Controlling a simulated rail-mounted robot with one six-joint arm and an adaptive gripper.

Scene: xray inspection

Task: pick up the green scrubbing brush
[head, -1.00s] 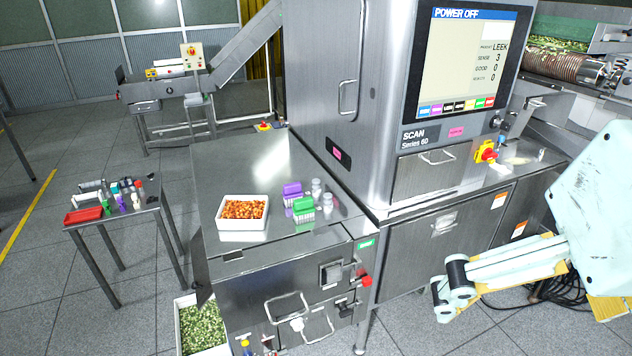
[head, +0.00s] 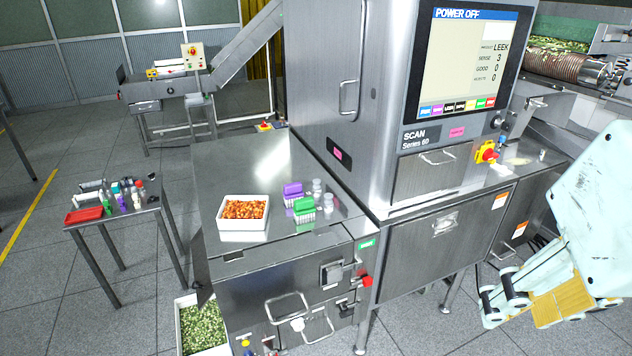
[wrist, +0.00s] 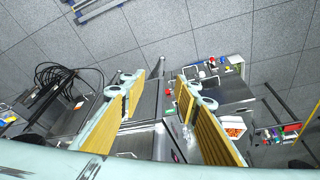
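The green scrubbing brush (head: 304,207) lies on the steel cabinet top (head: 262,165), right of a white tray of orange pieces (head: 242,228). A purple brush (head: 293,190) lies just behind it, very close. My gripper (head: 502,290) is at the right of the head view, well to the right of the brush and over the floor area in the picture. In the wrist view my gripper (wrist: 170,82) shows two separated fingers with nothing between them. I cannot make out the green brush clearly in the wrist view.
Small grey-white containers (head: 327,202) stand right of the green brush. The tall scanner machine (head: 340,90) rises behind them. A side table (head: 105,212) with a red tray and several small items stands at the left. The cabinet top's rear is clear.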

